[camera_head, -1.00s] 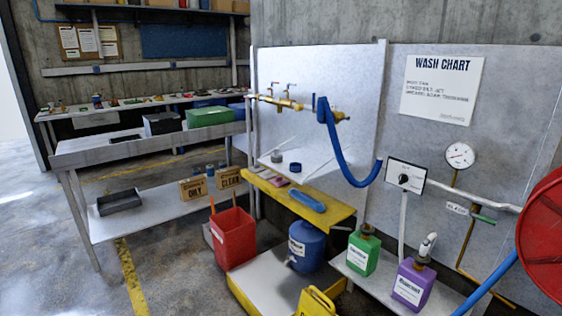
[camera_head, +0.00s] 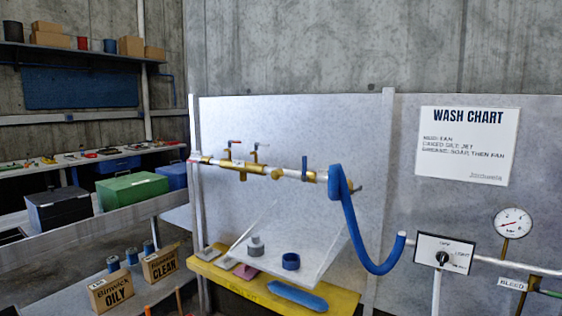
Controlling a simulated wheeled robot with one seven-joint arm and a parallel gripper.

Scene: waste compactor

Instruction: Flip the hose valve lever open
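A brass and white pipe (camera_head: 285,173) runs level along the grey wash panel. A red-handled valve lever (camera_head: 234,142) and a blue-grey-handled one (camera_head: 260,147) stand up from its left part, both lying roughly level at the top. A small upright blue piece (camera_head: 304,169), perhaps the hose valve lever, is on the pipe just left of the blue hose (camera_head: 356,225). The hose hooks over the pipe's right end and sags to the right. I cannot tell for certain which lever is the hose valve's. My gripper is not in view.
A tilted white board (camera_head: 318,250) with a blue ring (camera_head: 291,261) stands below the pipe, above a yellow-edged shelf (camera_head: 345,302). Right are a control box (camera_head: 444,253), gauge (camera_head: 513,222) and green bleed handle (camera_head: 550,293). Bench boxes (camera_head: 132,193) stand left.

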